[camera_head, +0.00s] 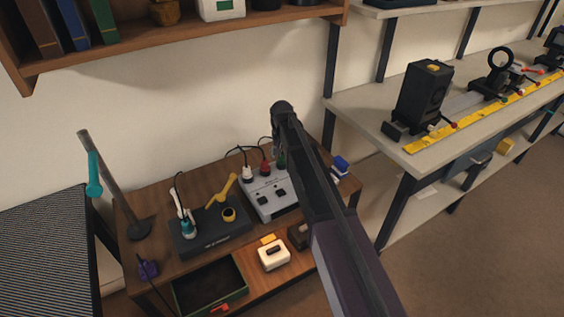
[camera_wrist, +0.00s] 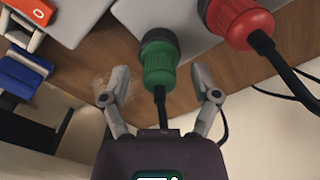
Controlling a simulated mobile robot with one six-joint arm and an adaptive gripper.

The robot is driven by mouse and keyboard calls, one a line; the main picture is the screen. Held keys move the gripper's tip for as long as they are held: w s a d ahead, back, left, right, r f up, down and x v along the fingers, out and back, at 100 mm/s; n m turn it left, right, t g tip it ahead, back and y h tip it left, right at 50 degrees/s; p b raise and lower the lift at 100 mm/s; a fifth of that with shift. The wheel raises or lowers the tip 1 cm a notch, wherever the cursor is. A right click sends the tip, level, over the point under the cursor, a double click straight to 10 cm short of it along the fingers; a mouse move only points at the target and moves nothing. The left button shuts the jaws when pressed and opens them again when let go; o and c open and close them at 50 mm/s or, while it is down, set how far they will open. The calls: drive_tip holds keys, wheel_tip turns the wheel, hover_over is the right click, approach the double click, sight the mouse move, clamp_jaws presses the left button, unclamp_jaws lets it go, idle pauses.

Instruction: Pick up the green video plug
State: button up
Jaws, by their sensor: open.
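The green video plug (camera_wrist: 159,66) shows in the wrist view, with a dark collar at its far end and a black cable running back toward my wrist. It sits at the edge of a grey box. My gripper (camera_wrist: 162,90) is open, with one finger on each side of the plug and a visible gap to both. In the head view only a bit of the green plug (camera_head: 281,163) shows beside my arm, which hides the rest. The grey box (camera_head: 268,205) stands on the wooden bench, and my gripper's fingers are hidden there.
A red plug (camera_wrist: 238,18) with a thick black cable (camera_wrist: 285,70) is close on the right in the wrist view. A white plug (camera_head: 247,174) stands on the same box. Blue and white items (camera_head: 340,166) lie to the right. A shelf unit (camera_head: 400,150) stands further right.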

idle(0.4)
clamp_jaws()
drive_tip(key=shift+r, duration=0.2)
wheel_tip(320, 180, up, 3)
drive_tip(key=p, duration=0.3)
drive_tip(key=shift+f, duration=0.1)
drive_tip(key=s+d+r+p, duration=0.1)
drive_tip(key=s+d, duration=0.2)
drive_tip(key=s, duration=0.4)
drive_tip(key=s+d+r+p, duration=0.1)
drive_tip(key=s+d, duration=0.1)
drive_tip(key=s, duration=0.6)
drive_tip(key=shift+d, duration=0.4)
drive_tip(key=shift+f, duration=0.1)
